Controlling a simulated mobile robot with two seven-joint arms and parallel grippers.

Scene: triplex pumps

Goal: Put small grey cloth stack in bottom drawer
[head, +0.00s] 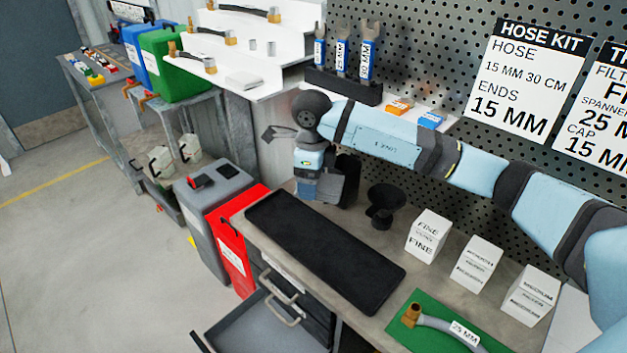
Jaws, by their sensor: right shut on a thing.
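My right arm reaches in from the right, and its hand points down over the far end of the workbench. The exact grip is hard to see. Below the bench front, a grey drawer (262,322) is pulled open and looks empty. It seems to be the bottom drawer; its lower part is cut off. My left gripper is not in view.
A black mat (325,250) lies on the bench beside a black funnel-like cup (385,205) and white boxes (428,235). A green mat (440,325) holds a hose. A red bin (240,243) and a grey bin (213,205) stand left of the drawers. Floor at left is free.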

